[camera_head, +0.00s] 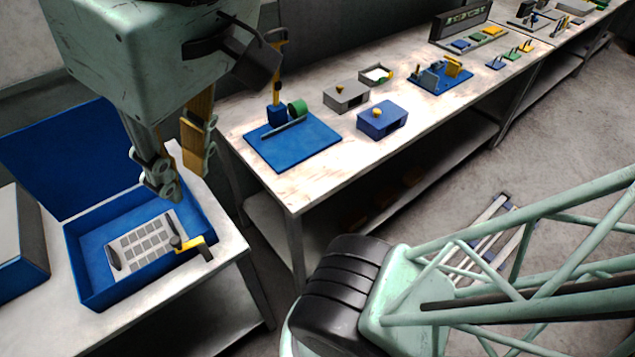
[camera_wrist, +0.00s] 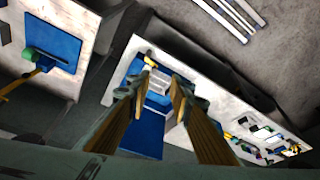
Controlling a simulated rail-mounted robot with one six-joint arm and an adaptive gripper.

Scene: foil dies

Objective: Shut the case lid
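The blue case stands open on the near left table. Its lid (camera_head: 65,155) is raised at the back left, tilted up from the case base (camera_head: 90,287). A pale plate with grey rectangles (camera_head: 145,245) lies inside the base. The lid also shows as a blue panel in the wrist view (camera_wrist: 143,138). My gripper (camera_head: 182,182) hangs above the right back part of the case, fingers pointing down. Its two fingers are apart with nothing between them, as the wrist view also shows (camera_wrist: 160,84). The arm hides part of the lid's right side.
A black and yellow handled piece (camera_head: 192,246) is at the base's front right edge. A blue and grey box (camera_head: 18,240) stands left of the case. The long table at right holds a blue board (camera_head: 292,145), a grey box (camera_head: 346,96) and a blue box (camera_head: 382,120).

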